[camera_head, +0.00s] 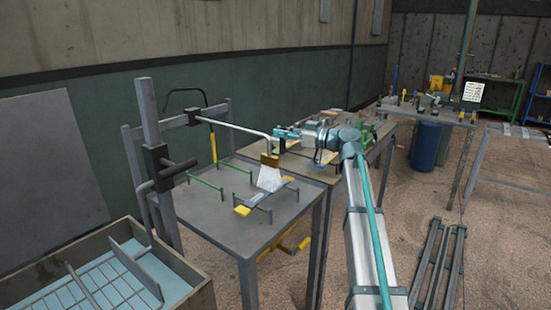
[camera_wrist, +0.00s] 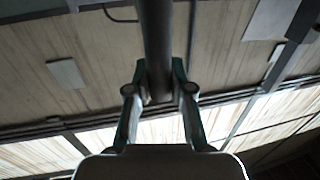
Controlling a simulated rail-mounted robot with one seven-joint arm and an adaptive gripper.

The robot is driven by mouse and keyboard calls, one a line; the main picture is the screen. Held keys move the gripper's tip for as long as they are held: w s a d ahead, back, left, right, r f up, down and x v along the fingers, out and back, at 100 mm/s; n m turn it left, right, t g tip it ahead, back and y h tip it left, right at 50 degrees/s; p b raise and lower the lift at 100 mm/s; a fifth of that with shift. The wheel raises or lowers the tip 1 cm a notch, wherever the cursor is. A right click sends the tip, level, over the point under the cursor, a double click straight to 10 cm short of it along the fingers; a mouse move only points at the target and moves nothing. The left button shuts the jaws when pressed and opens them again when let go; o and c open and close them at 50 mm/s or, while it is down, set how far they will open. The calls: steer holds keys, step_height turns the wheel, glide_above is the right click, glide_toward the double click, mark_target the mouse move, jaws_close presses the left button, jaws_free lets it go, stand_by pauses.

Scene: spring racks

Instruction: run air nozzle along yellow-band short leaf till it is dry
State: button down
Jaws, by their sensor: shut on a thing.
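The air nozzle (camera_head: 270,160) is a brass-coloured head on the bent end of a pale pipe (camera_head: 235,127) that reaches from a post at the left. A white fan-shaped jet (camera_head: 269,179) comes down from it. My gripper (camera_head: 279,134) is at the pipe's bent end, just above the nozzle. In the wrist view my gripper (camera_wrist: 160,98) is shut on a dark round tube (camera_wrist: 155,40). A grey leaf with yellow ends (camera_head: 243,210) lies on the rack under the jet, which partly covers it. I cannot tell whether its surface is wet.
The metal table (camera_head: 228,235) has low green rails (camera_head: 206,186) and a dark post (camera_head: 155,160). A walled tank (camera_head: 195,300) with pale blue liquid stands front left. A second bench with tools (camera_head: 335,150) adjoins behind. A blue bin (camera_head: 424,147) stands farther right.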

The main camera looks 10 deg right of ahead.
steer(key=w+d+b, duration=0.4)
steer(key=w+d, duration=0.4)
steer(key=d, duration=0.1)
steer(key=shift+w, duration=0.4)
steer(key=shift+a, duration=0.1)
steer(key=c, duration=1)
jaws_free()
steer(key=v, duration=1.2)
